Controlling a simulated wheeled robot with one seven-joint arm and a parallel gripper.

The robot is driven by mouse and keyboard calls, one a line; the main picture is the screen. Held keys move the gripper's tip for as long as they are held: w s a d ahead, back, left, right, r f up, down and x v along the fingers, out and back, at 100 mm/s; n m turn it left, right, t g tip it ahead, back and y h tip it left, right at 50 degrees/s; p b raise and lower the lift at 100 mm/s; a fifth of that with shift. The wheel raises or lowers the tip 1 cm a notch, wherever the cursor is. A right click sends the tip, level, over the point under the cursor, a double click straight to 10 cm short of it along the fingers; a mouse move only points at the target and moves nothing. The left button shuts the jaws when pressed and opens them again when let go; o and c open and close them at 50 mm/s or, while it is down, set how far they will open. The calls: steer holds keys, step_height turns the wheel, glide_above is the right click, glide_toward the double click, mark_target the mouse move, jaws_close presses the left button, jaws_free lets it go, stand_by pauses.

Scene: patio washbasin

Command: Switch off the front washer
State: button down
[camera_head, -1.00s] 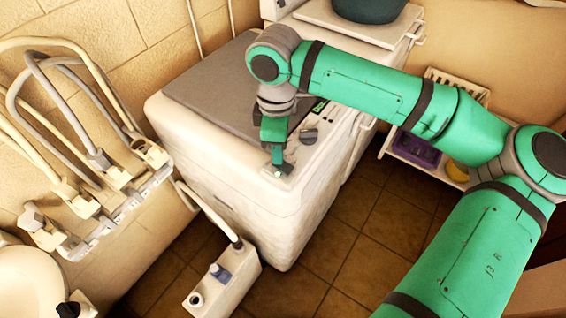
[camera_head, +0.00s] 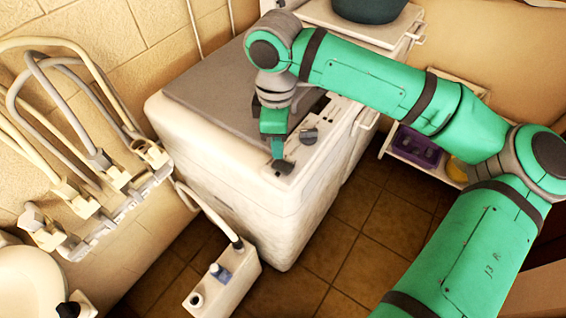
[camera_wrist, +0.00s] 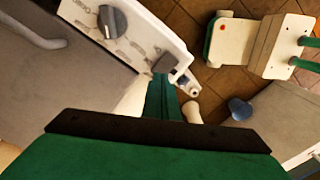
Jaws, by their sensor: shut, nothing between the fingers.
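The front washer (camera_head: 300,215) is a white top-loading machine with a grey lid (camera_head: 215,85). Its control strip runs along the right of the top. A dark round knob (camera_head: 309,136) sits on the strip, and it also shows in the wrist view (camera_wrist: 112,21). A dark square button (camera_head: 283,167) is at the strip's near end; the wrist view also shows it (camera_wrist: 166,63). No light shows on the strip. My gripper (camera_head: 277,151) is shut and empty, pointing down just beside the button. I cannot tell whether it touches the button.
A second white machine (camera_head: 345,22) with a dark basin on it stands behind. A shelf with a purple crate (camera_head: 418,146) is at the right. Hoses and taps (camera_head: 115,175) line the left wall. A white container (camera_head: 222,280) stands on the floor.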

mark_target(278, 162)
steer(key=shift+r, duration=2.1)
